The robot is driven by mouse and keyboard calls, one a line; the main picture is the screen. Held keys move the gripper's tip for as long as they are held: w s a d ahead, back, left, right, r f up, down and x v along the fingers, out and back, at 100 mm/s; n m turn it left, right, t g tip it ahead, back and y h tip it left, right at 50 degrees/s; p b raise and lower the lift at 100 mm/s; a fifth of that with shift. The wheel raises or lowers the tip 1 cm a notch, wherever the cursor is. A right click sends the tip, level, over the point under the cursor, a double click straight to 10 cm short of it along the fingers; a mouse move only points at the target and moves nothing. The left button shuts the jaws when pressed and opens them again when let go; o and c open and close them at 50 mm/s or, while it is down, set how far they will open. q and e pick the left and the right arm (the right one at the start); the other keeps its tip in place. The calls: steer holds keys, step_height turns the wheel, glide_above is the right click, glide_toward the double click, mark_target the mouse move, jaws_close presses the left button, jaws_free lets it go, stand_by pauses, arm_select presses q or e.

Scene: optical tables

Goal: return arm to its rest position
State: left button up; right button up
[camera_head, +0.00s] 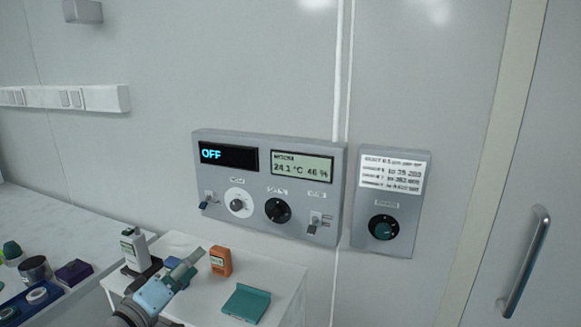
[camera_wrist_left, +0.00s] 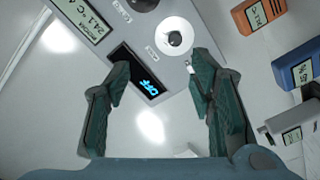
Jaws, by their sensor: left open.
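My left gripper (camera_head: 185,270) shows at the lower left of the head view, over the white table and below the wall control panel (camera_head: 330,225). In the left wrist view its two dark green fingers (camera_wrist_left: 158,80) stand wide apart with nothing between them. The panel lies beyond the fingers there, with its display (camera_wrist_left: 140,75) reading OFF and a white dial (camera_wrist_left: 174,38). The gripper looks clear of the panel. My right gripper is not in view.
The white table (camera_head: 283,277) holds an orange meter (camera_head: 220,261), a grey handheld device (camera_head: 134,247) and a teal block (camera_head: 246,303). A smaller panel (camera_head: 389,225) hangs to the right, beside a door handle (camera_head: 526,262). Several small items stand at the far left.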

arm_select(q)
steer(key=w+a+f+m+g+y, duration=0.15)
steer(key=a+f+y, duration=0.5)
steer(key=f, duration=0.85)
steer(key=s+a+f+m+g, duration=0.1)
steer(key=s+a+f+g, duration=0.15)
steer(key=f, duration=0.45)
steer(key=s+a+f+g+y, duration=0.1)
steer(key=s+f, duration=0.3)
steer(key=f, duration=0.4)
steer(key=s+a+f+m+g, duration=0.1)
steer(key=s+f, duration=0.2)
steer(key=f, duration=0.4)
steer(key=s+d+f+m+g, duration=0.1)
steer(key=s+f+g, duration=0.2)
steer(key=s+f, duration=0.7)
steer(key=s+d+f+m+g, duration=0.1)
steer(key=s+f+m+g, duration=0.15)
steer(key=s+f, duration=0.75)
steer(key=s+d+f+g, duration=0.1)
steer(key=s+d+g, duration=0.1)
steer(key=s, duration=1)
steer(key=s+d+f+g, duration=0.1)
steer(key=s+d+g, duration=0.1)
steer(key=s, duration=1)
steer(key=shift+f, duration=0.4)
steer(key=shift+w, duration=0.15)
